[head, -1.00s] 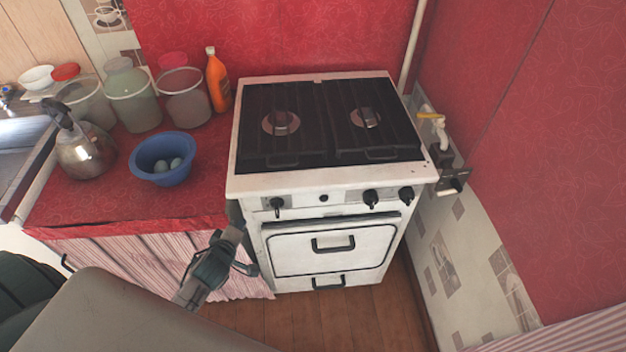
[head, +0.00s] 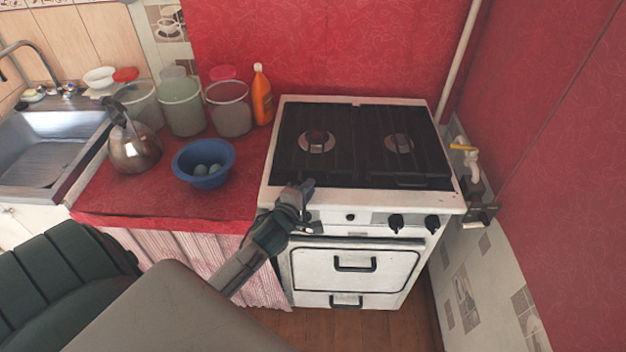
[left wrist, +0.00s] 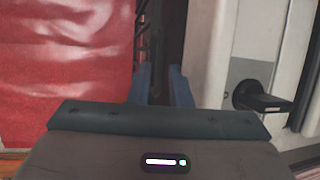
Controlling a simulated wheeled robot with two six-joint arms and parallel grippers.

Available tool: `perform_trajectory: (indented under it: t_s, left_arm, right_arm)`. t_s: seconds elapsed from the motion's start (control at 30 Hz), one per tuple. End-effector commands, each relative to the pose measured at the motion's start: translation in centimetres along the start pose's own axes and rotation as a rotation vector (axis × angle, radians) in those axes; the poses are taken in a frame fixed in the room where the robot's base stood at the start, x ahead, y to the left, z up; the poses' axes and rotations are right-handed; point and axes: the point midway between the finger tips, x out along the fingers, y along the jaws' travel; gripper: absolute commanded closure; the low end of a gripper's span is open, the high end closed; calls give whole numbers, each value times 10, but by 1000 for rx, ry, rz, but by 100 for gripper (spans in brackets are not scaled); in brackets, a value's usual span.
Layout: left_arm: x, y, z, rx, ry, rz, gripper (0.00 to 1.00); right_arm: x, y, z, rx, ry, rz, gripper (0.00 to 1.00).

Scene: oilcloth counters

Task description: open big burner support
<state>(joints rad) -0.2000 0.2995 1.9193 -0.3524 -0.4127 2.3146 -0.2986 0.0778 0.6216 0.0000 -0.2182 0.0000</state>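The white stove (head: 455,203) stands at the centre right with two black burner supports lying flat on top. The left support (head: 290,160) sits over the wider burner (head: 317,142); the right support (head: 425,155) sits over the smaller one and has a front handle (head: 413,183). My left gripper (head: 310,206) is at the stove's front left edge, near the left support's front, and covers part of it. In the left wrist view its two blue fingers (left wrist: 160,88) are apart with nothing seen between them. Contact with the stove cannot be told. My right gripper is out of view.
Left of the stove is a red counter (head: 120,200) with a blue bowl (head: 203,180), a kettle (head: 134,150), several jars and an orange bottle (head: 261,98). A knob (left wrist: 262,101) shows right of the fingers in the left wrist view.

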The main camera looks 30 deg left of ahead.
Motion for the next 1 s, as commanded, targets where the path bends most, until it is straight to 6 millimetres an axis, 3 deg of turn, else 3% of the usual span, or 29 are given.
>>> perform_trajectory:
  t_s: [0.1,0.3,0.57,0.7,1.0]
  left_arm:
    - [17,2,0,-1,1,0,82]
    - [30,0,0,1,0,0,82]
    - [31,0,0,1,-1,0,82]
    - [31,0,0,1,0,0,100]
    - [32,3,1,0,0,0,100]
  right_arm:
    - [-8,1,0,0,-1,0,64]
    - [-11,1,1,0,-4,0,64]
    - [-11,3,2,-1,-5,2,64]
    - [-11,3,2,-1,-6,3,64]
    - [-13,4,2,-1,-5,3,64]
